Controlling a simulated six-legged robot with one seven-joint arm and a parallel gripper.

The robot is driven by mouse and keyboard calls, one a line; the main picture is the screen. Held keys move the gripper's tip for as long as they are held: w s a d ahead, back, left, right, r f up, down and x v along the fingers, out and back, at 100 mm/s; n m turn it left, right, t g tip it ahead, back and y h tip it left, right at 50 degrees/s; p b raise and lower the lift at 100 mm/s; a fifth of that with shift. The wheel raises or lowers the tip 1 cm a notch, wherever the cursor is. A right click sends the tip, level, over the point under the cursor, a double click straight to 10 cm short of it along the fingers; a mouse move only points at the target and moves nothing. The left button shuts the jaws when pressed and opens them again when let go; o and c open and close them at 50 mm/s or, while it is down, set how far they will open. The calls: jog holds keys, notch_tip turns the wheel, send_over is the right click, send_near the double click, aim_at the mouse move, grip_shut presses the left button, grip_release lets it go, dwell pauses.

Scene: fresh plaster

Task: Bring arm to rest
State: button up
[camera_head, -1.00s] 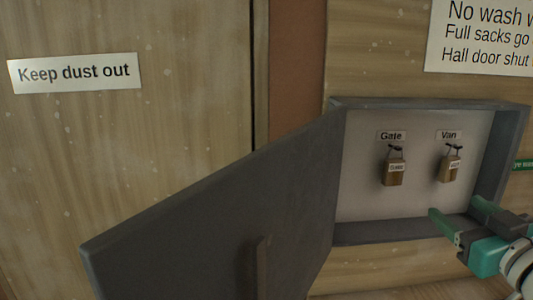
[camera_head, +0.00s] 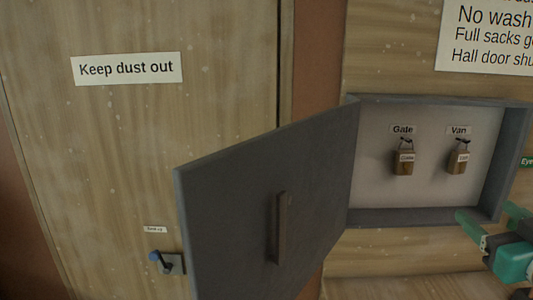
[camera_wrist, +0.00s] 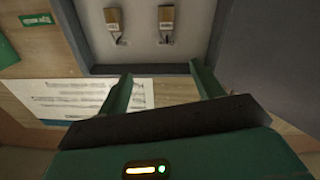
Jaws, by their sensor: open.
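My gripper (camera_head: 492,225) is at the lower right in the head view, just in front of the lower right edge of an open grey wall box (camera_head: 430,215). Its green fingers are apart with nothing between them. They also show apart in the wrist view (camera_wrist: 165,90), with the box upside down beyond them. Inside the box, a tagged wooden block hangs under the Gate label (camera_head: 404,163) and another under the Van label (camera_head: 457,162). Both hang on hooks, clear of my gripper.
The box's grey door (camera_head: 245,215) stands swung open to the left, with a bar handle (camera_head: 279,228). Behind it is a wooden door (camera_head: 110,180) with a "Keep dust out" sign (camera_head: 126,68) and a blue-tipped handle (camera_head: 160,260). A white notice (camera_head: 490,40) hangs above the box.

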jog(key=w+a+f+m+g+h, duration=0.35)
jog(key=a+f+g, duration=0.4)
jog(key=f, duration=0.35)
jog(key=s+a+f+n+g+y, duration=0.1)
jog(key=s+a+f+g+y, duration=0.1)
jog(key=a, duration=0.5)
jog(key=s+a+f+n+g+y, duration=0.1)
jog(key=s+a+f+g+y, duration=0.2)
jog(key=s+a+f, duration=0.2)
notch_tip(320, 180, down, 2)
jog(key=a, duration=0.2)
jog(key=shift+s+a, duration=0.3)
jog(key=shift+a, duration=0.1)
